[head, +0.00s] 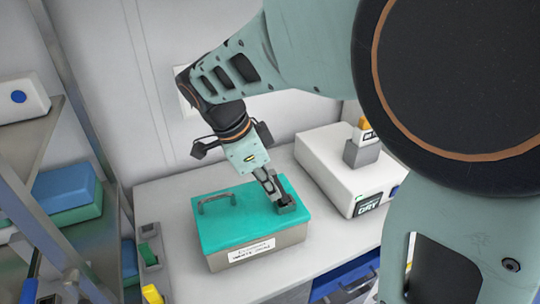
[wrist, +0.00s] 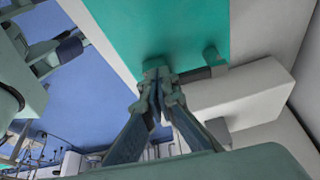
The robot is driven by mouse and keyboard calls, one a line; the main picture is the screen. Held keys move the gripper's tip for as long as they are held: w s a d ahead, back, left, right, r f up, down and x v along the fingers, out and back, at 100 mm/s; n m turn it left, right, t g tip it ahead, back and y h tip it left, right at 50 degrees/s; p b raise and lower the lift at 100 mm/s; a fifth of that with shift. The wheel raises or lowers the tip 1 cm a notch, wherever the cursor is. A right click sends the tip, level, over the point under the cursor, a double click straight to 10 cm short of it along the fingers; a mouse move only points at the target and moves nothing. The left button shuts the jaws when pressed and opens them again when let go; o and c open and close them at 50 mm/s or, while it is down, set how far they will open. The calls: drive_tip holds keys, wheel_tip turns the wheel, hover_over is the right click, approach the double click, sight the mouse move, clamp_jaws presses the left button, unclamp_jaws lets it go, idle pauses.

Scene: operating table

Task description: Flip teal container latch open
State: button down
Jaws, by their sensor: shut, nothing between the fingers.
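The teal container has a flat teal lid (head: 235,222) over a grey body (head: 285,240) with a white label on its front, and it stands on the table. A grey arched handle (head: 217,198) rises from the lid's left part. My gripper (head: 284,203) points down at the lid's right end, with its fingers shut and empty. A dark grey part, perhaps the latch, sits there, but the fingers overlap it and I cannot tell its position. In the wrist view the shut fingertips (wrist: 158,74) are at the edge of the teal lid (wrist: 160,30); I cannot tell if they touch.
A white box-shaped device (head: 335,170) marked DRY stands right of the container, close to my gripper. Shelves with a blue-and-green box (head: 68,195) are on the left. The light table (head: 160,195) has free room left of the container. A wall is behind.

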idle(0.3)
drive_tip(key=shift+w+a, duration=0.2)
drive_tip(key=shift+a, duration=0.6)
